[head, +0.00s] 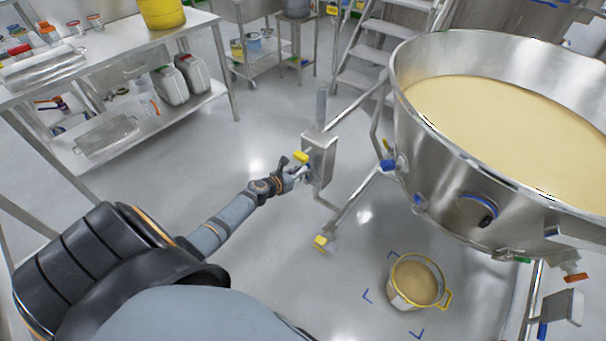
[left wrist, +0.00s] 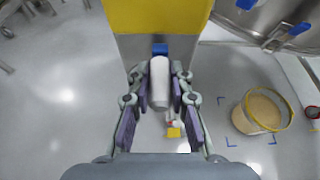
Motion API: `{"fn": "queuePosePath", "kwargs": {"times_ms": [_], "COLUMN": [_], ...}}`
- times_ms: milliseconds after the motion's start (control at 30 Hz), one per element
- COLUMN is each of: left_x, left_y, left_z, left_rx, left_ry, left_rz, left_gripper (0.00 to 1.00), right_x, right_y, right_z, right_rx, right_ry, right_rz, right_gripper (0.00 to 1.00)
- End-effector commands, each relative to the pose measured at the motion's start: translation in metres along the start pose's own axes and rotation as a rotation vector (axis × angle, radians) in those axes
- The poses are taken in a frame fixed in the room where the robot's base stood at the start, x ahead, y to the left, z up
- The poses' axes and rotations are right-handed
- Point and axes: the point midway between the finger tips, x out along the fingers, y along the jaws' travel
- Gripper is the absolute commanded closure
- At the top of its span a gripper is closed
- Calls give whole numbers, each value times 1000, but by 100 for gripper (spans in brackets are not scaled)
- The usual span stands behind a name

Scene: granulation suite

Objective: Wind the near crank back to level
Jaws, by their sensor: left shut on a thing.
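The near crank has a white, roller-like handle (left wrist: 160,82) with a blue piece (left wrist: 160,49) at its end. It sits at a grey steel box (head: 320,158) on a post of the vessel's frame. A yellow part (head: 301,157) shows at the box, and a yellow block (left wrist: 155,16) fills the top of the left wrist view. My left gripper (head: 297,174) is shut on the white handle, with one finger on each side of it. In the head view the gripper hides most of the crank. My right gripper is in neither view.
A large steel vessel (head: 455,185) of cream powder stands at the right. A yellow-rimmed bucket (head: 398,296) of powder stands on the floor within blue corner marks. A steel shelf table (head: 100,48) is at the left. Steps (head: 385,40) stand behind. Floor around my left forearm is clear.

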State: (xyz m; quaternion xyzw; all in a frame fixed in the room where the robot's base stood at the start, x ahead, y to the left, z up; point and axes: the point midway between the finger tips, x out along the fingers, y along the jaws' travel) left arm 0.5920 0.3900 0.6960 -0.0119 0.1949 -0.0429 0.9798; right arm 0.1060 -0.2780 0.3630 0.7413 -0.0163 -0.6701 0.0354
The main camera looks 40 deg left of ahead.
Motion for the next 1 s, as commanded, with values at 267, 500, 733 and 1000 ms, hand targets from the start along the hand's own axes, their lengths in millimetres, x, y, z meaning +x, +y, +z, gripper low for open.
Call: {"fn": "queuePosePath", "kwargs": {"times_ms": [267,500,733,1000], "left_x": [0,-1,-1,-1], "left_y": [5,5,4,4], "left_z": [0,-1,-1,0], "left_rx": [5,5,5,5], "left_ry": [2,2,2,2], "left_rz": [6,7,6,4], "left_gripper": [100,100,57,57], "right_x": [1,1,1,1], "right_y": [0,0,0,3], "right_z": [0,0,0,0], "right_rx": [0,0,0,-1], "right_ry": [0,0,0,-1], "right_rz": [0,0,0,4], "right_gripper": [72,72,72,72]}}
